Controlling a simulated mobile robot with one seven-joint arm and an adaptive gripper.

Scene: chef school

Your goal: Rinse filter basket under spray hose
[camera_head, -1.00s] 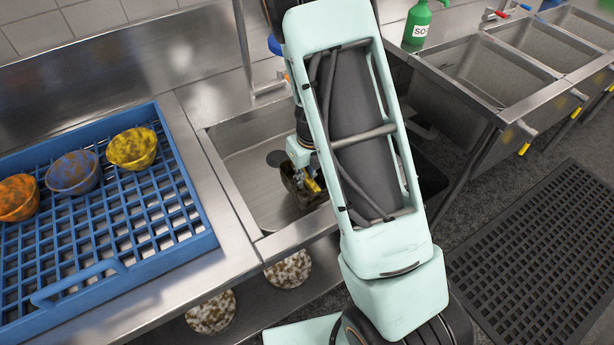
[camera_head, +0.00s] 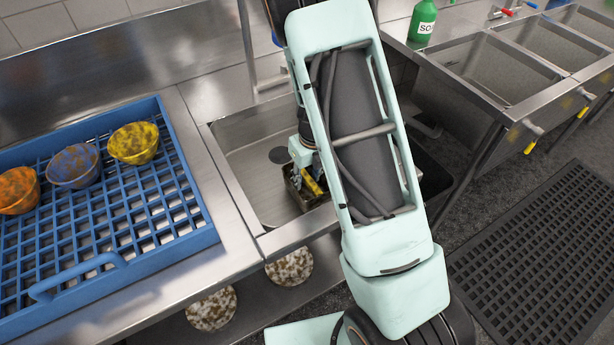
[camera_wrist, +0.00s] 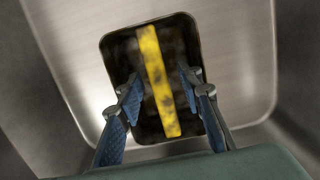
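The filter basket (camera_head: 297,190) is a dark, dirt-blotched rectangular box with a yellow bar across its top. It is inside the steel sink basin (camera_head: 252,172), partly hidden behind my arm in the head view. In the wrist view the basket (camera_wrist: 122,55) is seen from above, the yellow bar running down its middle. My gripper (camera_wrist: 160,78) is over the basket, with one blue-padded finger on each side of the bar. The fingers are apart, with gaps between them and the bar. No spray hose or running water can be made out.
A blue dish rack (camera_head: 205,238) with orange, blue and yellow dirty bowls stands on the counter to the left. Two stained round items sit on the shelf below. A green soap bottle (camera_head: 420,20) and further sinks (camera_head: 500,65) are at right. The sink walls surround my gripper closely.

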